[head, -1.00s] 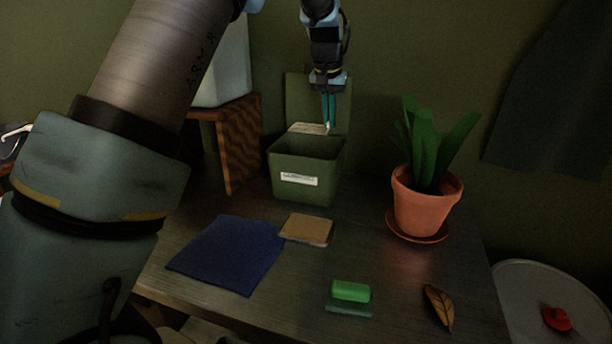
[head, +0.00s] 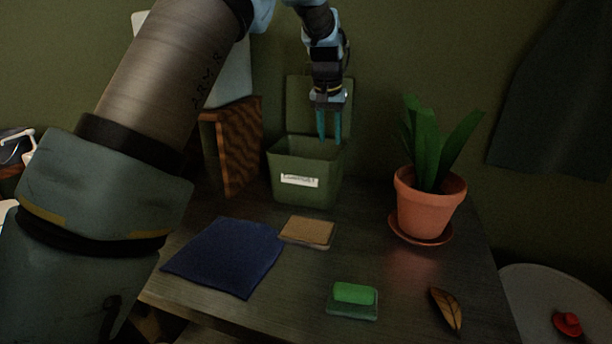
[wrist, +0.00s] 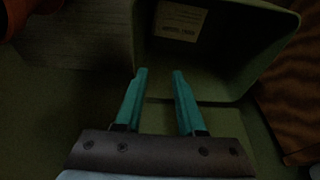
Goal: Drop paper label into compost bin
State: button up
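The compost bin (head: 304,190) is a green box with a white label on its front and its lid (head: 304,98) raised at the back. It stands at the back of the table. My gripper (head: 330,140) is above the bin's opening, pointing down, with its two teal fingers apart and nothing between them. In the wrist view the open fingers (wrist: 159,74) reach over the edge of the bin (wrist: 262,70). The pale paper label (wrist: 180,20) lies inside the bin, away from the fingers. The bin's front wall hides it in the head view.
A potted plant (head: 430,207) stands right of the bin, and a wooden block-like stand (head: 235,145) is to its left. A blue cloth (head: 226,257), a tan sponge-like pad (head: 307,231), a green bar on a dish (head: 355,293) and a dry leaf (head: 446,308) lie in front.

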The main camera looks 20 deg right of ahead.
jog(key=b+v, duration=0.2)
jog(key=v, duration=0.8)
jog(key=shift+r, duration=0.4)
jog(key=shift+a, duration=0.1)
jog(key=shift+s, duration=0.1)
